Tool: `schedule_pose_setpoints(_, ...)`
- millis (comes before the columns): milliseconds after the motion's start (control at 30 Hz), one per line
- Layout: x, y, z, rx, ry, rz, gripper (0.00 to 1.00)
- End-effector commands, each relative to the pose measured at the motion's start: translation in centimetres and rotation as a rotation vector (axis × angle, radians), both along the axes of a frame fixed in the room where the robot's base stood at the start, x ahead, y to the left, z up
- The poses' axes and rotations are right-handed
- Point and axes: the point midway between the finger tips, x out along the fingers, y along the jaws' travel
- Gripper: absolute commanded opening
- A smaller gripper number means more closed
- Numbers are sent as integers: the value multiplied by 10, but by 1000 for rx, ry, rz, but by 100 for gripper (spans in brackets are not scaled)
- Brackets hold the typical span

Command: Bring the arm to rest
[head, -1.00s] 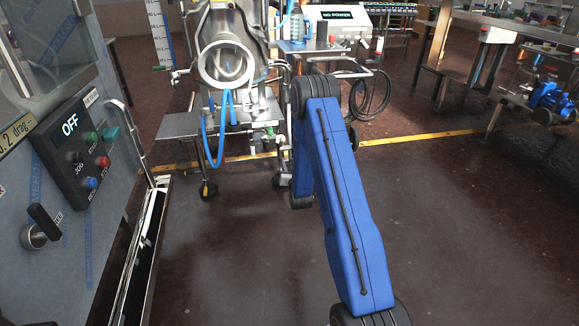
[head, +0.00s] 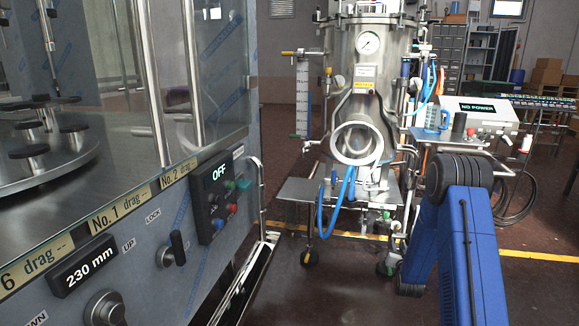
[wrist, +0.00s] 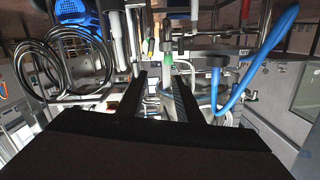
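My blue arm (head: 472,250) rises at the lower right of the head view, its dark upper joint at the top. My gripper is hidden behind the arm there. In the wrist view my gripper (wrist: 159,76) shows as two dark fingers with a gap between them. No held object shows in the gap. Beyond the fingers are a green-tipped fitting, steel pipework and a blue hose (wrist: 255,60); how close they are I cannot tell.
A steel vessel on a wheeled frame (head: 372,50) stands ahead, with a blue hose and a side shelf (head: 300,189). A "NO POWER" box (head: 478,112) stands right of it. A machine panel reading "OFF" (head: 221,172) is at left. Dark floor (head: 340,290) is clear between.

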Motion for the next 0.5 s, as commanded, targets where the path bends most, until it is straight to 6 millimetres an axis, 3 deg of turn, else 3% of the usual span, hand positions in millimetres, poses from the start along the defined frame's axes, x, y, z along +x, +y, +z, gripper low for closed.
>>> schedule_pose_setpoints(33,0,5,17,0,14,6,32)
schedule_pose_setpoints(267,-11,28,68,4,115,33,32)
schedule_pose_setpoints(500,-35,53,118,8,219,62,32)
